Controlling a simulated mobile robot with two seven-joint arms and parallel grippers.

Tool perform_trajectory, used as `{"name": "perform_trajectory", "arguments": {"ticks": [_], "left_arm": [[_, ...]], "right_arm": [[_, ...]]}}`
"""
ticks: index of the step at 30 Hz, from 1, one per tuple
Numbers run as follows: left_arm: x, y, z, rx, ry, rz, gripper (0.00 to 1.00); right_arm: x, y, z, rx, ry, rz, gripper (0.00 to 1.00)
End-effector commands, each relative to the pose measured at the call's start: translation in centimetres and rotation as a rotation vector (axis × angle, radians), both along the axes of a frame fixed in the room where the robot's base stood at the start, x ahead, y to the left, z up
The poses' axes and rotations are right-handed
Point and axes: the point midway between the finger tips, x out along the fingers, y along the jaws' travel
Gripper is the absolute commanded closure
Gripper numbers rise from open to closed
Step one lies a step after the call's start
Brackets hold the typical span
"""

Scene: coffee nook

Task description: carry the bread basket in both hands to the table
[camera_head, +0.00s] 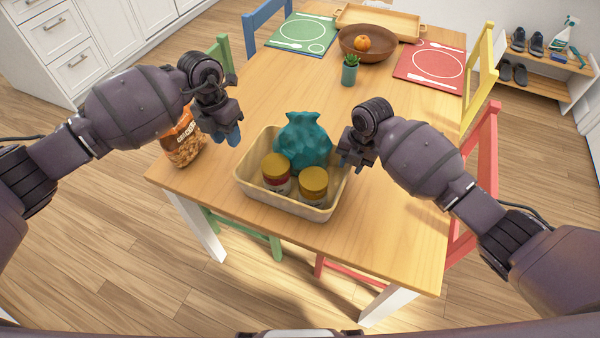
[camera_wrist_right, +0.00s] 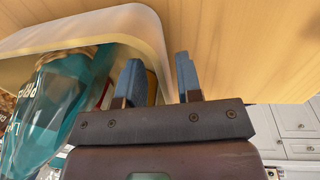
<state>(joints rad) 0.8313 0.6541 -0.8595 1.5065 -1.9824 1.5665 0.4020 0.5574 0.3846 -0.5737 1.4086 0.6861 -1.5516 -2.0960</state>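The cream bread basket (camera_head: 262,203) stands on the wooden table (camera_head: 385,222) at its near edge. It holds a teal bag (camera_head: 303,140) and two jars with yellow lids, one left (camera_head: 276,172) and one right (camera_head: 313,186). My right gripper (camera_head: 350,160) is at the basket's right end. In the right wrist view its blue fingers (camera_wrist_right: 160,80) are apart, one inside and one outside the basket wall (camera_wrist_right: 152,35), with a gap visible. My left gripper (camera_head: 232,136) is above the table, up and left of the basket and apart from it; its finger opening is unclear.
An orange snack bag (camera_head: 183,142) stands left of the basket, below my left gripper. Farther back are a small potted plant (camera_head: 349,72), a brown bowl (camera_head: 378,48) with an orange fruit, a tray (camera_head: 350,18) and green (camera_head: 290,40) and red (camera_head: 420,75) placemats. Chairs surround the table.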

Motion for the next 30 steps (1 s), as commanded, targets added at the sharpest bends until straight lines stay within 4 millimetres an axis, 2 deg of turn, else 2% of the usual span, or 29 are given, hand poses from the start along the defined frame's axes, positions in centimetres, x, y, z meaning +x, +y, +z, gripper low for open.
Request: {"name": "perform_trajectory", "arguments": {"ticks": [12,18,23,30], "left_arm": [[0.0,0.0,0.0,0.000,0.000,0.000,0.67],[0.0,0.0,0.0,0.000,0.000,0.000,0.67],[0.0,0.0,0.0,0.000,0.000,0.000,0.67],[0.0,0.0,0.0,0.000,0.000,0.000,0.67]], "right_arm": [[-0.1,-1.0,7.5,-0.002,-0.005,0.001,0.67],[-0.3,-1.2,10.1,0.000,-0.003,0.001,0.67],[-0.4,-1.3,11.0,0.000,0.000,0.001,0.67],[-0.4,-1.4,11.2,0.000,0.000,0.000,0.67]]}}
